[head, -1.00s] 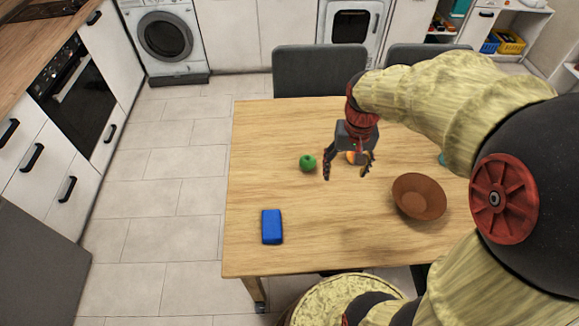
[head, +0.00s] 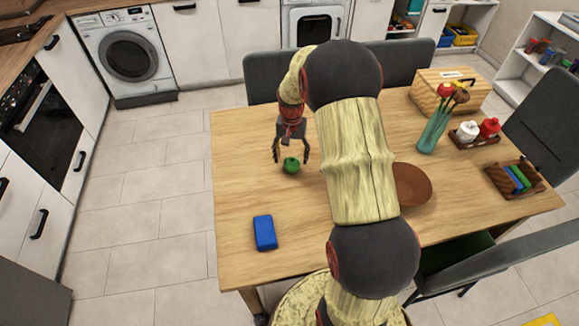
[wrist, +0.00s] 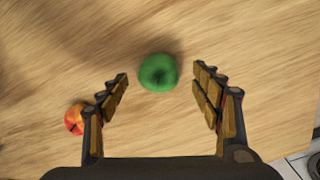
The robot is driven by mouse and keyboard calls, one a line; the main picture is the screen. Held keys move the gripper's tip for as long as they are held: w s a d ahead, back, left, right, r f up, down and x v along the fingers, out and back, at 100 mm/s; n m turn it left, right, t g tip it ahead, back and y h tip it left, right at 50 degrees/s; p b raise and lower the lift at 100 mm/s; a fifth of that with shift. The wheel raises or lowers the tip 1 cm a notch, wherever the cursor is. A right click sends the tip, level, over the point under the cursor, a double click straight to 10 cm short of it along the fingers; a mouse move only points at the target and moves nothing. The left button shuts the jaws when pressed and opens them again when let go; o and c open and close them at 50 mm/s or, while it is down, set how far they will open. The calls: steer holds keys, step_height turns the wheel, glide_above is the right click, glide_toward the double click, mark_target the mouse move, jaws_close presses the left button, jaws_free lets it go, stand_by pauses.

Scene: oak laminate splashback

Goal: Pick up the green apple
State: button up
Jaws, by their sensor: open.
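The green apple (head: 291,165) sits on the left part of the wooden table (head: 240,190). My gripper (head: 291,158) is open, with its fingers pointing down around the apple's place in the head view. In the wrist view the green apple (wrist: 158,72) lies just beyond the fingertips, roughly midway between the two fingers of my gripper (wrist: 160,80). The fingers do not visibly touch it, and the exact height gap cannot be told.
A red-orange fruit (wrist: 75,119) lies left of the left finger in the wrist view. A blue block (head: 265,233) is near the table's front left.

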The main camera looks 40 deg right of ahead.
mark_target(292, 160)
steer(key=f, duration=0.1)
steer(key=f+b, duration=0.1)
steer(key=f, duration=0.1)
steer(key=f+b, duration=0.1)
steer(key=f, duration=0.1)
steer(key=shift+w+d+f, duration=0.1)
steer(key=shift+d, duration=0.2)
steer(key=c, duration=1.3)
